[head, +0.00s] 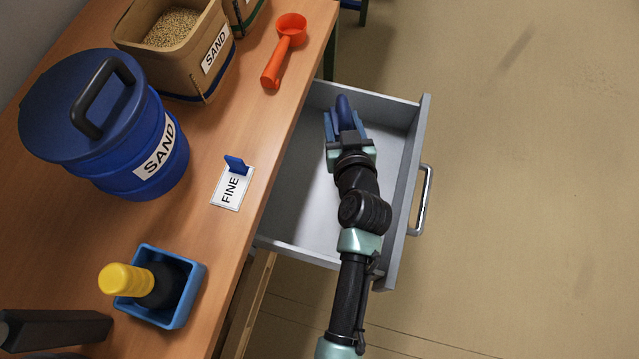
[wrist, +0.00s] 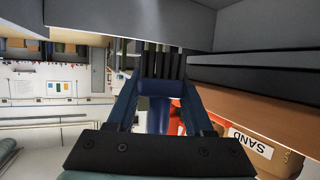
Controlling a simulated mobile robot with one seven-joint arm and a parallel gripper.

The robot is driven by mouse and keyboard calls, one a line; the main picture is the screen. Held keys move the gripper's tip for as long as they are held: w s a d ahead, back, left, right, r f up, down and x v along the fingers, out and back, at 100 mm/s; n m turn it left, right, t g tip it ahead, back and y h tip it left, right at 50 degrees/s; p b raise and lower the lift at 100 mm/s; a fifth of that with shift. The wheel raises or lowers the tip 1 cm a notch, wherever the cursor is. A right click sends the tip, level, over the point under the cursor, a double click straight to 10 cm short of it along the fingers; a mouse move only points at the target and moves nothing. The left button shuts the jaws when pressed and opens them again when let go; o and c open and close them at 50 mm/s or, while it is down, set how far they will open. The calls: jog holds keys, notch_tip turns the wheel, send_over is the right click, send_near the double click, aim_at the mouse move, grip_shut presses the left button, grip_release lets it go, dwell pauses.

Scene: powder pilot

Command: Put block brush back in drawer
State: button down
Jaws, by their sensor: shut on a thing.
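The drawer (head: 312,190) is pulled open from the table, and its grey inside shows bare floor. My gripper (head: 342,122) is over the drawer's far part, within its walls in the head view. It is shut on the block brush (head: 343,103), whose blue end shows between the fingers. In the wrist view my gripper (wrist: 160,88) holds the brush's blue handle (wrist: 158,115), with dark bristles beyond the fingertips. I cannot tell whether the brush touches the drawer floor.
On the table stand a blue SAND drum (head: 105,125), a SAND bin (head: 180,55), an orange scoop (head: 285,50), a FINE card (head: 232,188) and a blue tray (head: 190,300) with a yellow-topped item. The drawer handle (head: 424,200) faces open floor at the right.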

jog(key=shift+w+d+f+b, duration=0.1)
jog(key=shift+w+f+b, duration=0.15)
jog(key=shift+f, duration=0.2)
jog(key=shift+w+d+f+b, duration=0.15)
jog(key=shift+f+b, duration=0.1)
jog(key=shift+f, duration=0.2)
notch_tip(320, 180, down, 10)
jog(key=b, duration=0.4)
jog(key=shift+a+r+b, duration=0.1)
jog(key=shift+b, duration=0.3)
jog(key=shift+f+b, duration=0.5)
jog(key=shift+b, duration=0.05)
jog(key=shift+f, duration=0.15)
jog(key=shift+c, duration=1.4)
grip_release()
